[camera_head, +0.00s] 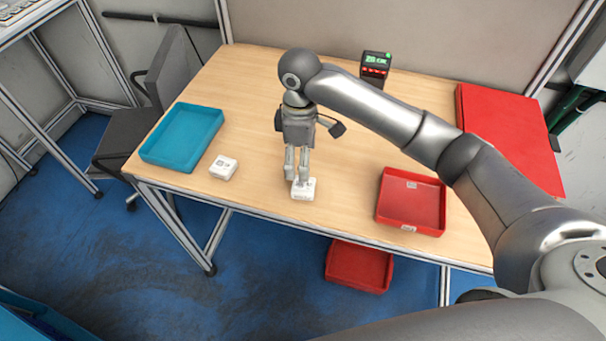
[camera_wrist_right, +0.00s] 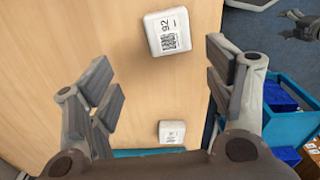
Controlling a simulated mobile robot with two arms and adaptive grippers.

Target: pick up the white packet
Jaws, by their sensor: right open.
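A white packet (camera_head: 303,190) lies on the table near its front edge. My right gripper (camera_head: 297,180) is directly over this packet, its fingers pointing down. In the right wrist view this packet (camera_wrist_right: 168,32) shows a printed code label with "92", ahead of the two spread fingers (camera_wrist_right: 165,90). The right gripper is open with nothing between its fingers. A second white packet (camera_head: 223,168) lies further left, beside the blue tray; it also shows low in the right wrist view (camera_wrist_right: 172,132).
The blue tray (camera_head: 148,158) is at the table's left end. A red tray (camera_head: 409,228) is right of the near packet, and a red panel (camera_head: 512,130) lies at far right. A scanner with lit display (camera_head: 375,64) stands at the back. The wooden table (camera_head: 250,90) is mostly clear.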

